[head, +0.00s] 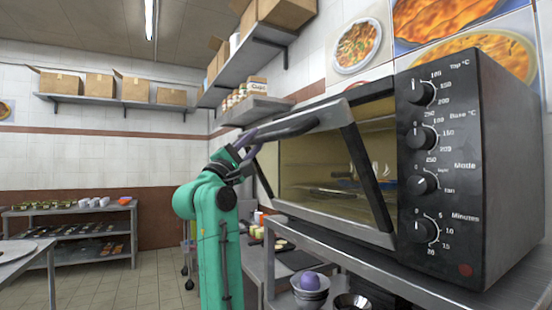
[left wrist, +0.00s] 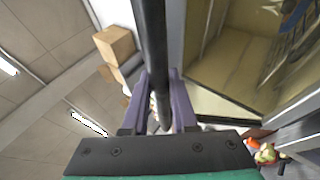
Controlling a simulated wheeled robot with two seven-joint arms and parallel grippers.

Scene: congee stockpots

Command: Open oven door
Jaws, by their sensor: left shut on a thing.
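The black oven (head: 480,150) stands on a metal shelf at the right, with its knob panel facing me. Its door (head: 368,178) is partly open, the top leaning out from the body and the lower edge close to it. The lit cavity (head: 325,150) shows behind the door, with a rack or tray inside. My left gripper (head: 247,150) is at the dark door handle (head: 288,129), near its far end. In the left wrist view the handle bar (left wrist: 150,40) runs between the two purple fingers (left wrist: 159,100), which are shut on it. My right gripper is not in view.
The metal shelf (head: 350,255) under the oven holds bowls (head: 310,285) on a lower level. A wall shelf (head: 255,110) with jars hangs beyond the handle. A rack (head: 70,210) stands far left, with clear floor (head: 155,275) before it.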

